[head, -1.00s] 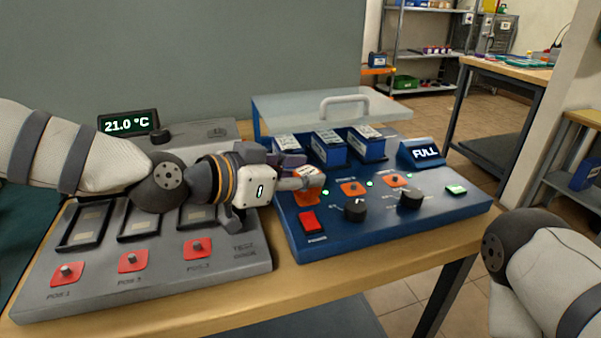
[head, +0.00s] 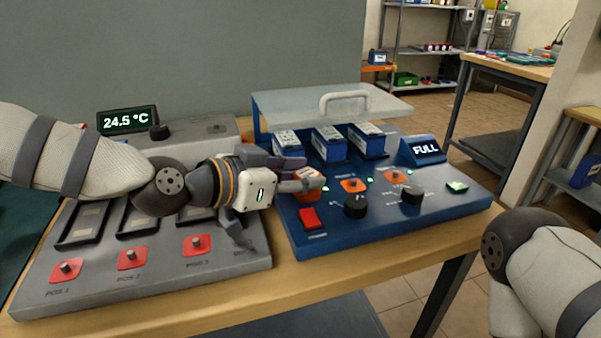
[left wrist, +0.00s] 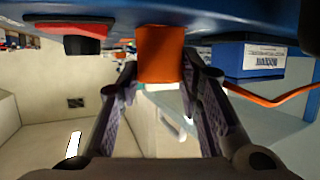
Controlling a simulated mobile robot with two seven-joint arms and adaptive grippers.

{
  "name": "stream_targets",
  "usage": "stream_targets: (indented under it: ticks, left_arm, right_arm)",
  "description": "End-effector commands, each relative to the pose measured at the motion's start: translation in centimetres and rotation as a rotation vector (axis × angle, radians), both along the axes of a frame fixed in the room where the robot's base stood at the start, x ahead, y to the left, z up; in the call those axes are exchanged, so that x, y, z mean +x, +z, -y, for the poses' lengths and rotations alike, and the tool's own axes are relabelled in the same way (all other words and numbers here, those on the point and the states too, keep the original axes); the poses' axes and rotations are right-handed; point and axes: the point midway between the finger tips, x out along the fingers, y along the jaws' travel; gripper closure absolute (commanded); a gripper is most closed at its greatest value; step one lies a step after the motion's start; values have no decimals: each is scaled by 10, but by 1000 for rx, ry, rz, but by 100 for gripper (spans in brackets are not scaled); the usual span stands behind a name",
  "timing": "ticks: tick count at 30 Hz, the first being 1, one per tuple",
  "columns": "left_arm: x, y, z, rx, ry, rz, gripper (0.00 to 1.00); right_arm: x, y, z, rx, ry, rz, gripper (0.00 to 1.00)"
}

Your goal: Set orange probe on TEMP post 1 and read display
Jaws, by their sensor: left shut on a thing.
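My left gripper (head: 310,182) is over the left front part of the blue unit (head: 370,236), shut on the orange probe. In the left wrist view the orange probe (left wrist: 160,56) sits between the two fingers, its end against or very close to the blue surface; contact is hard to tell. An orange cable (left wrist: 275,101) runs off to the right. Two orange-based posts, a middle one (head: 351,186) and a right one (head: 396,177), are free. The display (head: 126,121) reads 24.5 °C.
The grey board (head: 140,280) under my left arm has red-based POS posts. Several blue batteries (head: 331,146) stand behind the orange posts, under a raised clear lid (head: 335,104). Black knobs and a red switch (head: 309,218) are close to the gripper.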

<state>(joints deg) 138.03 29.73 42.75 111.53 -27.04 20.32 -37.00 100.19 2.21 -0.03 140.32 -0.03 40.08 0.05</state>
Motion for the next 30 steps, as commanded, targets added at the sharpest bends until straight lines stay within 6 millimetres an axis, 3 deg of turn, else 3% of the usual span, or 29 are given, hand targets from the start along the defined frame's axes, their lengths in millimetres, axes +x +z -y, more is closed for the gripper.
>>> stream_targets:
  ticks: [1, 2, 11, 30]
  left_arm:
    - [0, -1, 0, 0, 0, 0, 65]
    - [0, -1, 0, 0, 0, 0, 59]
    - [-1, 0, -1, 0, 0, 0, 59]
    - [-41, 28, -47, -1, 1, 8, 59]
  right_arm:
    - [0, 0, 0, 0, 0, -1, 61]
    - [0, 0, 0, 0, 0, -1, 61]
    - [1, 1, 0, 0, 0, 2, 61]
    - [32, 31, 0, 0, 0, 115, 61]
